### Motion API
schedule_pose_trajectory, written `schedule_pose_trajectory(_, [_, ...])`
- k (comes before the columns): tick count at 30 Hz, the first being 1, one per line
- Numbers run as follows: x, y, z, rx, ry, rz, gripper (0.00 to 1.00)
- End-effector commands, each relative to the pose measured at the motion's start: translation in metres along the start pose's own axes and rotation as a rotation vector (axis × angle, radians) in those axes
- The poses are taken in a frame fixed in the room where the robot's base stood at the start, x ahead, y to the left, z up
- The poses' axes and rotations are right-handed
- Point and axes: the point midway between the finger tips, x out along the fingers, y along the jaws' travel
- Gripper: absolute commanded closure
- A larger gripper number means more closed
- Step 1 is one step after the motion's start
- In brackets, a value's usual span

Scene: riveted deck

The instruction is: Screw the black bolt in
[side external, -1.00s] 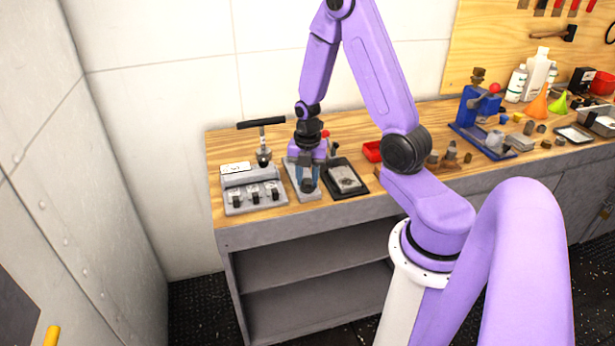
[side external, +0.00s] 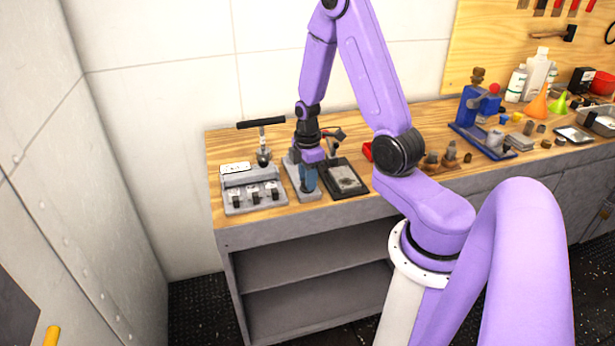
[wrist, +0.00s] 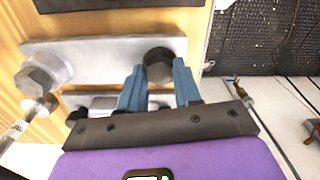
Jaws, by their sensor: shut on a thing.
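The black bolt (wrist: 159,65) has a dark head and stands at the right end of a grey metal plate (wrist: 100,60) in the wrist view. My gripper (wrist: 159,78) is shut on the bolt, with one blue finger on each side of its head. A silver bolt (wrist: 40,73) sits at the plate's other end. In the side view my gripper (side external: 309,186) points down at the near end of the plate (side external: 294,178), and the fingers hide the black bolt. How deep the bolt sits cannot be seen.
A grey fixture (side external: 238,200) with several dark pieces stands close on the left, with a T-handled tool (side external: 262,130) behind it. A dark tray (side external: 344,177) lies close on the right. A blue press (side external: 480,115) stands farther right. The bench's front edge is close to the plate.

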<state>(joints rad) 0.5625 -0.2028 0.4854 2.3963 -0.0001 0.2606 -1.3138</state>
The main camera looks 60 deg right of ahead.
Motion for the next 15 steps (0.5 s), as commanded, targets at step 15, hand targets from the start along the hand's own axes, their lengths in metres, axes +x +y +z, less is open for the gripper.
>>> schedule_pose_trajectory(15, [-0.0011,0.0009,-0.0002,0.491,0.002,0.004,0.97])
